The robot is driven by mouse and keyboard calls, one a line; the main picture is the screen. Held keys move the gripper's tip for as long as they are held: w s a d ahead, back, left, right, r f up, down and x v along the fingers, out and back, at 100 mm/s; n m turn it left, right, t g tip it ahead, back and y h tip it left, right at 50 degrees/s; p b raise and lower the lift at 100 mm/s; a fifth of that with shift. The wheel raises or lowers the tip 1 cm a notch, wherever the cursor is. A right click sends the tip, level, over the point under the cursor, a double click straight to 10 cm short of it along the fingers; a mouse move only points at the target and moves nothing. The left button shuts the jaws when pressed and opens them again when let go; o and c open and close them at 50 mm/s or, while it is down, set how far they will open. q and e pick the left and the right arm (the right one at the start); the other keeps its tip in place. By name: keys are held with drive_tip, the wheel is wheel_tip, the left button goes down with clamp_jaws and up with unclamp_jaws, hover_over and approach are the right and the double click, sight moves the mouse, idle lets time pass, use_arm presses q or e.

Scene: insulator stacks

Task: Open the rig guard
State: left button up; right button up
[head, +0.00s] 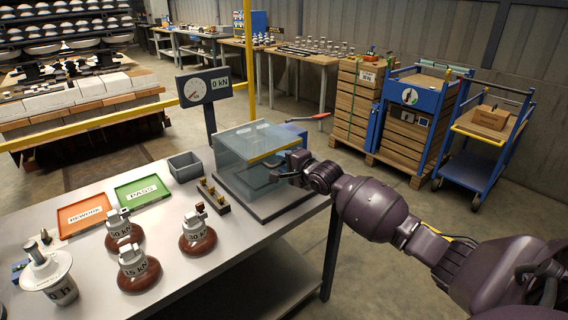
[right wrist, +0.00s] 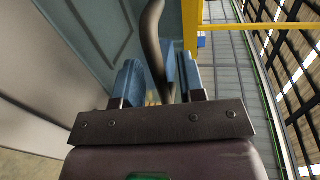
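The rig guard (head: 240,150) is a clear, bluish box with a yellow strip, standing over a dark base plate at the bench's right end. It looks closed. My right gripper (head: 284,170) is at its right front side. In the right wrist view, a dark curved bar (right wrist: 154,45), which looks like the guard's handle, runs between the two blue-grey fingers of my right gripper (right wrist: 158,85). The fingers stand apart on either side of it; firm contact is not visible. What is inside the guard is hard to make out. My left gripper is not in view.
A gauge display (head: 205,87) stands behind the guard. A grey bin (head: 185,166), a brass-pegged block (head: 213,196), green (head: 143,191) and orange (head: 85,214) trays and several insulators occupy the bench (head: 205,275). A blue trolley (head: 480,165) stands at right.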

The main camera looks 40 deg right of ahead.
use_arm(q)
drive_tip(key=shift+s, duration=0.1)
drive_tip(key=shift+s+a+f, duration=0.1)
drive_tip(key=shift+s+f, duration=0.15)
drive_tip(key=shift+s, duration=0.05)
use_arm(e)
clamp_jaws()
drive_tip(key=shift+r, duration=0.1)
